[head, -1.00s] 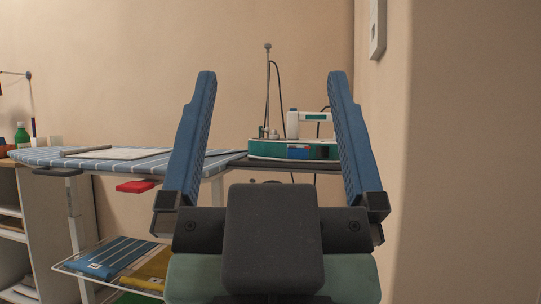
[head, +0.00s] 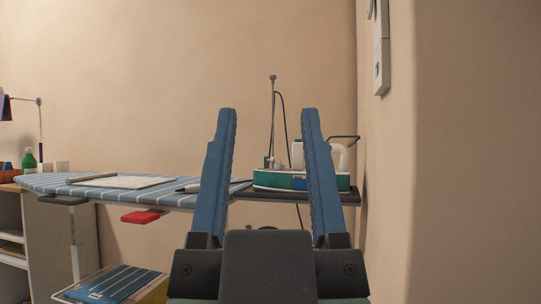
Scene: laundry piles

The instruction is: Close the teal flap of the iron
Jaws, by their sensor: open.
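The iron (head: 271,180) stands on the dark rest at the right end of the ironing board. It has a teal lower body and a white upper part with a handle (head: 341,156). My gripper (head: 268,112) is open and empty in front of it, fingers pointing up. The right finger covers part of the iron's front. The left finger is left of the iron. The gripper appears nearer to me than the iron, with no visible contact. A small blue patch shows on the iron's side beside the right finger. I cannot make out the teal flap or its position.
The striped ironing board (head: 120,194) extends left, with a pale flat item (head: 123,181) on it. A red piece (head: 143,217) hangs below its edge. Folded blue cloth (head: 112,283) lies on a low rack. The wall on the right (head: 475,150) is close to the iron.

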